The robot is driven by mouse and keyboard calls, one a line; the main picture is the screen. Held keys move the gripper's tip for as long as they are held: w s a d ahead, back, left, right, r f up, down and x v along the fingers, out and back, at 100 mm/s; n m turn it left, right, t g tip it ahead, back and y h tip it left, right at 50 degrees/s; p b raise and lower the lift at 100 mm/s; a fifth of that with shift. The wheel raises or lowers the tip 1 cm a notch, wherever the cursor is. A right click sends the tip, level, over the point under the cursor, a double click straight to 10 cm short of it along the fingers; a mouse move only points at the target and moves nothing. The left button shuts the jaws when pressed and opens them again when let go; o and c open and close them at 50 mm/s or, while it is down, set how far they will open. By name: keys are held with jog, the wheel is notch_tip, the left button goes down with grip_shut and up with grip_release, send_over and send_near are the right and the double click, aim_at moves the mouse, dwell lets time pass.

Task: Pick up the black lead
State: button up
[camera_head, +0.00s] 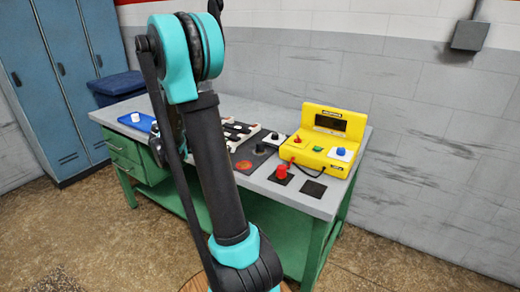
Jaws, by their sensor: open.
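A thin dark cord (312,174) curves along the front of the yellow instrument (325,140). A red knob-like piece (281,171) stands on a dark square pad, and a second dark pad (313,190) beside it looks bare. My gripper (160,150) is mostly hidden behind my arm over the left part of the bench, apart from these pieces. It appears open and empty.
The grey bench (345,190) has green legs and drawers. A board with several small parts (238,128) lies mid-bench, partly behind my arm. A blue tray (137,122) with a white piece sits at the left. Blue lockers (70,80) and a blue bin (117,86) stand behind.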

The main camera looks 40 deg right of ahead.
aim_at(260, 146)
jog(key=shift+w+d, duration=0.15)
jog(key=shift+d, duration=0.15)
jog(key=x, duration=1.1)
jog(key=shift+d, duration=0.35)
jog(key=shift+d+r+x, duration=0.1)
jog(key=shift+r+x, duration=0.1)
jog(key=shift+x, duration=1.1)
jog(key=shift+d+r+x, duration=0.1)
jog(key=shift+r+x, duration=0.1)
jog(key=shift+x, duration=1.1)
grip_shut()
